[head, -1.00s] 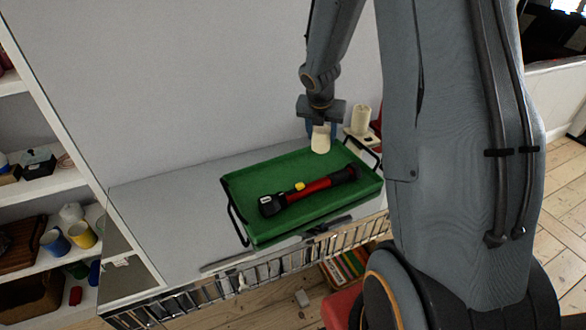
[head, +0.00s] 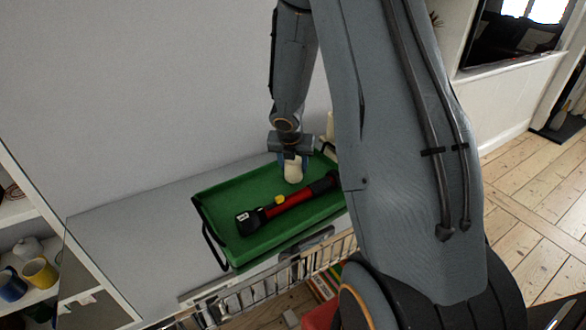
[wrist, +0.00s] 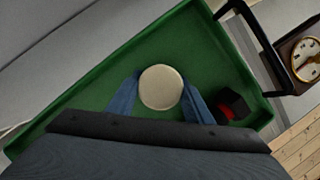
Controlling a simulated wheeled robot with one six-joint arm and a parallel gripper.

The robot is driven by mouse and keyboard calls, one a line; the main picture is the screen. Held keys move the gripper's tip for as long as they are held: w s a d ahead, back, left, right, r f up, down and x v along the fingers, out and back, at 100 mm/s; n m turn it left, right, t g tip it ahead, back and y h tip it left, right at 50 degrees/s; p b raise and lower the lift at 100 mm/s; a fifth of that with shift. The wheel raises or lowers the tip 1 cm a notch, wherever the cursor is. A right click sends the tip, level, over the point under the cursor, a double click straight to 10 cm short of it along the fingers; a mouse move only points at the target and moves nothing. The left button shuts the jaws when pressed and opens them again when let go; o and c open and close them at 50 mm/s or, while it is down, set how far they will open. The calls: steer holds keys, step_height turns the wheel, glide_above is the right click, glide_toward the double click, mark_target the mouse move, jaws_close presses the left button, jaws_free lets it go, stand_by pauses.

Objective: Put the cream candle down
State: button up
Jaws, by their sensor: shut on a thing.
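My gripper (head: 291,160) points down over the far part of the green tray (head: 215,195). It is shut on the cream candle (head: 293,174), which looks upright. In the wrist view the candle's round top (wrist: 160,87) sits between the two blue fingers (wrist: 160,100), with green tray floor around it. I cannot tell whether its base touches the tray. A red and black flashlight (head: 290,207) with a yellow button lies in the tray, nearer to me than the candle. Its dark end (wrist: 233,104) shows beside the right finger in the wrist view.
The tray stands on a grey cabinet top (head: 150,235) against a wall. Its black handles (head: 213,246) stick up at the ends. A clock (wrist: 303,58) stands beyond one handle. Another cream object (head: 330,128) is partly hidden by my arm. Shelves with mugs (head: 40,272) are at left.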

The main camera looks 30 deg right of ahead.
steer(key=shift+f, duration=0.1)
steer(key=o, duration=1.2)
steer(key=p+v, duration=0.4)
steer(key=v, duration=0.8)
steer(key=s+a+r+m+y, duration=0.1)
steer(key=s+a+m, duration=0.3)
steer(key=m, duration=0.5)
steer(key=s+a+r+m+g+y, duration=0.1)
steer(key=s+a+r+m, duration=0.1)
steer(key=s+a+m, duration=0.3)
steer(key=s+a+r+m, duration=0.1)
steer(key=s+a+m, duration=0.4)
steer(key=s+m, duration=0.5)
steer(key=shift+a+r+m+g+y, duration=0.1)
steer(key=shift+m+g+y, duration=0.1)
steer(key=shift+m, duration=0.9)
steer(key=shift+a+r+m+g+y, duration=0.1)
steer(key=shift+m+g+y, duration=0.1)
steer(key=shift+m, duration=0.9)
